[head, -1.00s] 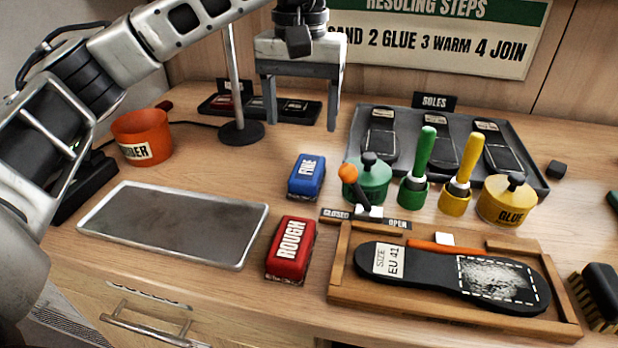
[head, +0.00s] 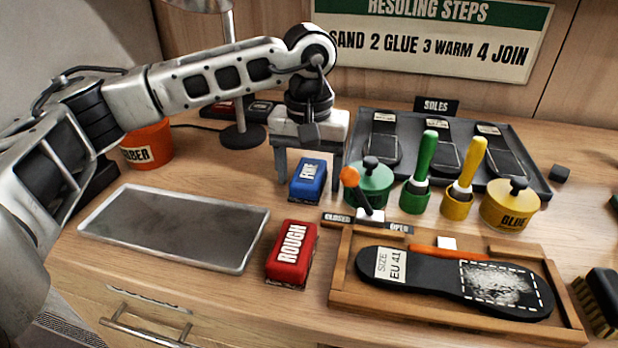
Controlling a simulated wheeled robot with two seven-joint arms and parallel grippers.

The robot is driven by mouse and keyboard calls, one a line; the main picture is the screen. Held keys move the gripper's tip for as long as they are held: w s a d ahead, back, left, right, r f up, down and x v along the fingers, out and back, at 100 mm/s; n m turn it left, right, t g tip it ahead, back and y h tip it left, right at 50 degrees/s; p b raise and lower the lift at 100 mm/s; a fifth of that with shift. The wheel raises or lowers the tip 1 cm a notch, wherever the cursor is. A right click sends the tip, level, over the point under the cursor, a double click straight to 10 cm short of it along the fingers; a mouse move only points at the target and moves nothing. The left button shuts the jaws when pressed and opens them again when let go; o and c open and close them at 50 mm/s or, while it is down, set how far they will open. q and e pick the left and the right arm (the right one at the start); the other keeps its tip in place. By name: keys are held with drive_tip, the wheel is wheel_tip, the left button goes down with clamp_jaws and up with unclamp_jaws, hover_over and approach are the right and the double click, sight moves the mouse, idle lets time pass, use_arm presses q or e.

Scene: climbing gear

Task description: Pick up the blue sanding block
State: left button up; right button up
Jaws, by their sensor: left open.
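The blue sanding block (head: 308,181), lettered FINE, sits on the wooden bench, left of the green pot. My left gripper (head: 309,168) points down at the block from behind. Its two fingers are spread, one to the left of the block and one to the right behind it. The block hides part of the gap between them. I cannot tell whether the fingers touch the block. The jaws are open and hold nothing. My right gripper is not in view.
A red ROUGH block (head: 291,254) lies in front of the blue one. A metal tray (head: 172,228) is at left. The green pot (head: 369,187) with an orange-knobbed lever (head: 349,177) before it stands close at right. A wooden frame (head: 450,318) holds a black sole (head: 430,278).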

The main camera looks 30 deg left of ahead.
sight(310, 173)
use_arm(q)
drive_tip(key=c, duration=1.1)
drive_tip(key=shift+r, duration=0.1)
drive_tip(key=shift+r, duration=0.2)
drive_tip(key=r, duration=0.3)
drive_tip(key=shift+s+d+r, duration=0.1)
drive_tip(key=shift+s+d, duration=0.05)
drive_tip(key=shift+d, duration=0.05)
drive_tip(key=s+d+r, duration=0.2)
drive_tip(key=s+r, duration=0.1)
drive_tip(key=s, duration=0.1)
drive_tip(key=s+d+r, duration=0.2)
drive_tip(key=s+r, duration=0.1)
drive_tip(key=s, duration=0.1)
drive_tip(key=s+d+r, duration=0.2)
drive_tip(key=s+r, duration=0.1)
drive_tip(key=s, duration=0.1)
drive_tip(key=shift+r, duration=0.1)
drive_tip(key=shift+o, duration=0.7)
drive_tip(key=shift+s, duration=0.1)
